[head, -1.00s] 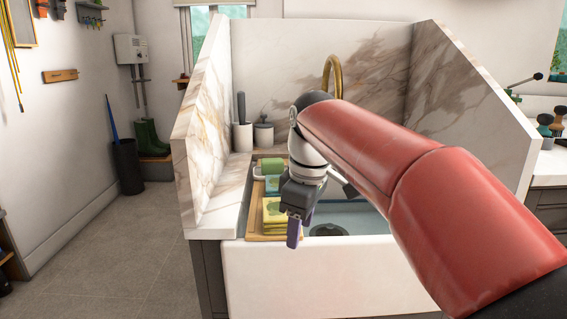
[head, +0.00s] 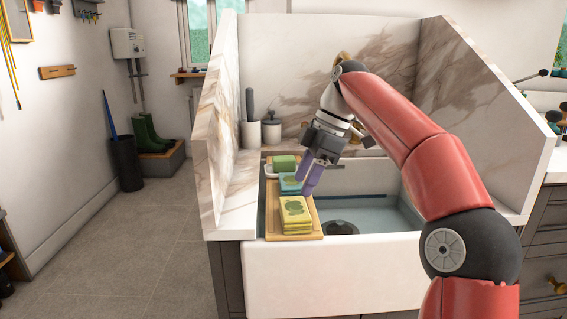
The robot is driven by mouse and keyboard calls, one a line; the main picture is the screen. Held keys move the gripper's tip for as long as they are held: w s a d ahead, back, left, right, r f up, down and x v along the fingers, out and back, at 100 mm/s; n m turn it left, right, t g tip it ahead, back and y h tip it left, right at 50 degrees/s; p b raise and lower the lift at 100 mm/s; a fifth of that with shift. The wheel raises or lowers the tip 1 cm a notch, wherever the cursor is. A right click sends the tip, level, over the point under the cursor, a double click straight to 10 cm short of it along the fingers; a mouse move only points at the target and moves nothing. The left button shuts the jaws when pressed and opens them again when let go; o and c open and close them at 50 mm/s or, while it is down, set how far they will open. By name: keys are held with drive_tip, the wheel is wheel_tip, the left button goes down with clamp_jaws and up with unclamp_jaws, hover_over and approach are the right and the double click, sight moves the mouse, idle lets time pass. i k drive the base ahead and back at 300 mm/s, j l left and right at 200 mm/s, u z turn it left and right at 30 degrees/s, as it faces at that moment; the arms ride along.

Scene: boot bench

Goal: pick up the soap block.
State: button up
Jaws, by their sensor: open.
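A green block (head: 284,162), which looks like the soap block, sits at the back of a wooden tray (head: 309,229) on the left side of the sink, by a white dish (head: 272,171). My gripper (head: 309,185) is open and empty, its purple fingers pointing down over the right side of the tray. It is to the right of and nearer than the green block, apart from it. Part of the far end of the tray is hidden by my gripper.
A teal stack (head: 290,184) and a yellow stack with leaf prints (head: 295,213) lie on the same tray. The sink basin (head: 385,215) is to the right.

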sight(281, 164)
drive_tip(key=i, duration=0.95)
